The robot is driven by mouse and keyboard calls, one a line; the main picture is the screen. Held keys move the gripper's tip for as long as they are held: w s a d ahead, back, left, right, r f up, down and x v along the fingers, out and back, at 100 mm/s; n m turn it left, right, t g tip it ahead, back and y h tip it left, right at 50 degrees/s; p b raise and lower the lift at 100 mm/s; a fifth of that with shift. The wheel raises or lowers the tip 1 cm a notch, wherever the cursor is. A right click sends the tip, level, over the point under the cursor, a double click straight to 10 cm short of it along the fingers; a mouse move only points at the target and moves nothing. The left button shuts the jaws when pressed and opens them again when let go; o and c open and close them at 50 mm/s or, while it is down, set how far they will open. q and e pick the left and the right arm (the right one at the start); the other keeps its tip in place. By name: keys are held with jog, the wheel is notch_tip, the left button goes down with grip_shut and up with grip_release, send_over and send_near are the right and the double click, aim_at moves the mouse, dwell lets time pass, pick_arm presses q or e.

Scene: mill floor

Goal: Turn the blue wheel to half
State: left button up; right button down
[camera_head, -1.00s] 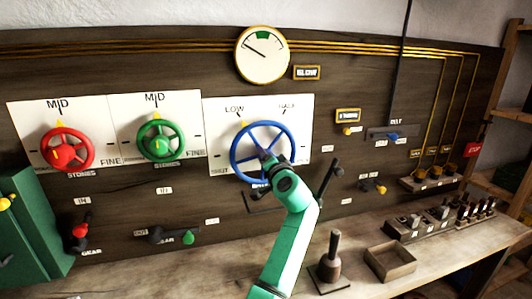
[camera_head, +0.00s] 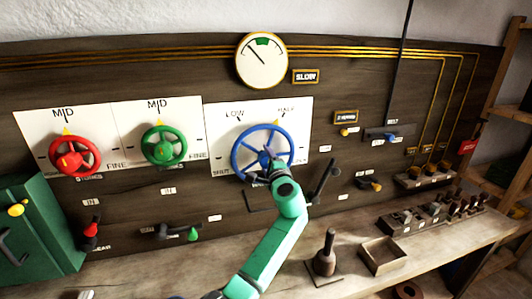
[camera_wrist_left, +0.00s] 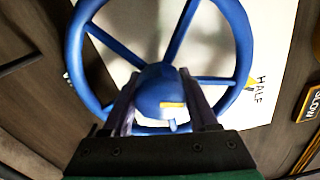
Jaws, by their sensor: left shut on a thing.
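The blue wheel (camera_head: 235,152) is mounted on a white plate (camera_head: 219,116) marked LOW and HALF on the dark panel. Its yellow pointer (camera_head: 277,122) sits at the upper right of the rim, just below the HALF label; it also shows beside HALF in the wrist view (camera_wrist_left: 250,84). My left gripper (camera_head: 269,160) is at the wheel's centre, its arm hiding the lower rim. In the wrist view its fingers (camera_wrist_left: 160,86) are on both sides of the blue hub (camera_wrist_left: 160,98), shut on it. My right gripper is not in view.
A red wheel (camera_head: 72,157) and a green wheel (camera_head: 163,146) are to the left. A round gauge (camera_head: 262,72) is above, beside a SLOW sign (camera_head: 305,77). A dark lever (camera_head: 325,178) stands close right of my arm. A wooden tray (camera_head: 384,256) is on the bench.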

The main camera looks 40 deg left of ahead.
pick_arm(q)
jog(key=shift+r+m+p, duration=0.3)
jog(key=shift+m+p, duration=0.2)
jog(key=shift+m, duration=0.3)
jog(key=o, duration=1.3)
jog(key=shift+a, duration=0.1)
jog(key=shift+c, duration=0.2)
jog(key=shift+o, duration=0.5)
jog(key=shift+a+f, duration=0.1)
jog(key=shift+f, duration=0.15)
jog(key=shift+s+d+f, duration=0.1)
jog(key=shift+d, duration=0.2)
jog(key=b+v, duration=0.4)
jog(key=v, duration=1)
jog(key=shift+b, duration=0.35)
